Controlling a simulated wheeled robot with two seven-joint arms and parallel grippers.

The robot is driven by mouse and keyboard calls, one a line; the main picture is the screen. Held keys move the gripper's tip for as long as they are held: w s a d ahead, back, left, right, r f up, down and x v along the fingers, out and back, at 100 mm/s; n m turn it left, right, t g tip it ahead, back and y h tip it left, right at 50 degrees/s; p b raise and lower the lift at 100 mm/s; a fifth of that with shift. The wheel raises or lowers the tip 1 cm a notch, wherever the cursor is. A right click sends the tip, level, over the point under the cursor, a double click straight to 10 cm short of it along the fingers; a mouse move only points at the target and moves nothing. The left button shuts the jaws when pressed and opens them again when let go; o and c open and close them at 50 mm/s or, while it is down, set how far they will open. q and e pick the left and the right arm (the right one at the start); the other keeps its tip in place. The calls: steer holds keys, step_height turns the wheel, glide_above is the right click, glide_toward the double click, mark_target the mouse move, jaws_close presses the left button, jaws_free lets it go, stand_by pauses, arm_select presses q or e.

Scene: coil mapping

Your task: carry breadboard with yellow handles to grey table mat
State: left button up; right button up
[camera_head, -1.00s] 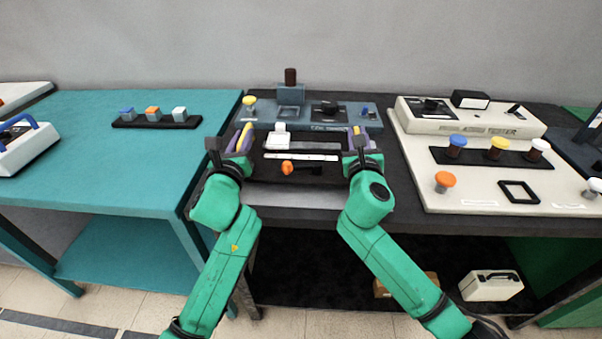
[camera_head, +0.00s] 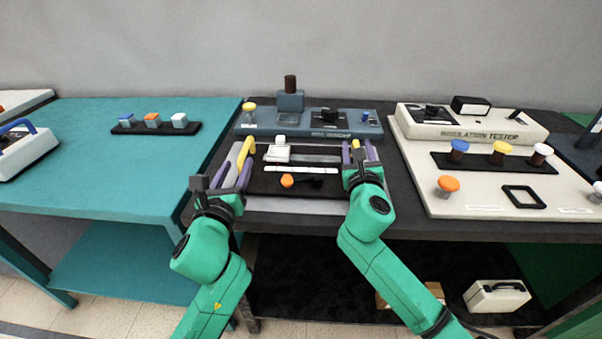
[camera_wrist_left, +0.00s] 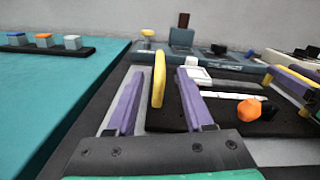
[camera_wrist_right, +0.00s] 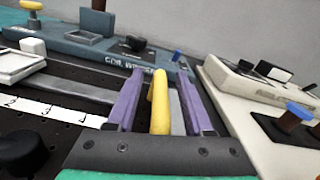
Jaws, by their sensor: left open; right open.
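The breadboard (camera_head: 325,186) is a dark flat board with a yellow handle at the left (camera_head: 247,152) and one at the right (camera_head: 356,147). It lies flat over the grey table mat (camera_head: 292,205), whose front strip shows. My left gripper (camera_head: 231,173) is open, drawn toward the near side of the left handle. In the left wrist view the yellow handle (camera_wrist_left: 158,80) stands between and beyond the purple fingers. My right gripper (camera_head: 359,152) is open, with the right handle (camera_wrist_right: 159,102) between its fingers and gaps on both sides.
A blue-grey coil winder (camera_head: 300,122) stands right behind the board. A cream insulation tester (camera_head: 470,125) and its panel stand close on the right. The teal table (camera_head: 110,170) at left has a black strip with several cubes and open room.

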arm_select(q)
steer(key=s, duration=0.5)
steer(key=shift+a, duration=0.25)
arm_select(e)
steer(key=shift+s, duration=0.25)
steer(key=s, duration=0.7)
steer(key=s+a, duration=0.1)
steer(key=s, duration=0.3)
steer(key=shift+s+a, duration=0.1)
steer(key=shift+s, duration=0.2)
